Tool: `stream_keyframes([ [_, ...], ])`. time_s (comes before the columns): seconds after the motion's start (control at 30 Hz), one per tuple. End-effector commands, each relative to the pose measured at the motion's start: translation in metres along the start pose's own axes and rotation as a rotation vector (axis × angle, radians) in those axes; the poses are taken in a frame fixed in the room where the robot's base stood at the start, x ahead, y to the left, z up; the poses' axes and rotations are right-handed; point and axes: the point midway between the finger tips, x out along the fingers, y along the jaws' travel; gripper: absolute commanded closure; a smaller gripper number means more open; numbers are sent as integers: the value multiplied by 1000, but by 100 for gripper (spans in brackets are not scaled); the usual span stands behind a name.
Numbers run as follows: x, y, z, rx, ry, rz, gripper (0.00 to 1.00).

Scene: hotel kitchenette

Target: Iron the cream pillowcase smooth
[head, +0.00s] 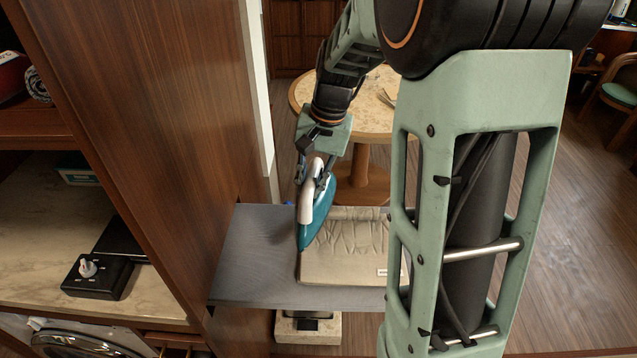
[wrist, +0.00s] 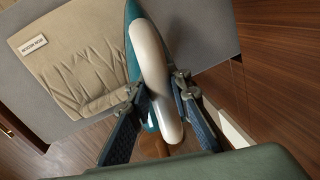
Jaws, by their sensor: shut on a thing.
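The cream pillowcase (head: 345,252) lies on the grey ironing board (head: 250,255), with creases across its far part and a smoother near part. The wrist view shows the creases on the pillowcase (wrist: 80,75) and a small label at its corner. The teal iron (head: 318,218) with a white handle stands at the pillowcase's left edge in the head view. My gripper (wrist: 160,110) is shut on the iron's white handle, one finger on each side. I cannot tell whether the soleplate touches the cloth. My arm hides the board's right part in the head view.
A wooden cabinet (head: 150,120) stands close on the left, with a black box (head: 97,277) on its counter. A round table (head: 375,110) stands behind the board. A pale block (head: 308,330) is below the board's front edge. Open floor lies to the right.

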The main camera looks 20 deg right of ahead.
Motion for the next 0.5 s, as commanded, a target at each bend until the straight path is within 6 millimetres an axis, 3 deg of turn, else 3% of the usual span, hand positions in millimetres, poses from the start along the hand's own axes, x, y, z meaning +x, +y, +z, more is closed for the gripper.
stream_keyframes([
  [0.3,-2,-1,-1,0,3,-1,100],
  [0.5,-15,-4,-1,0,4,-1,100],
])
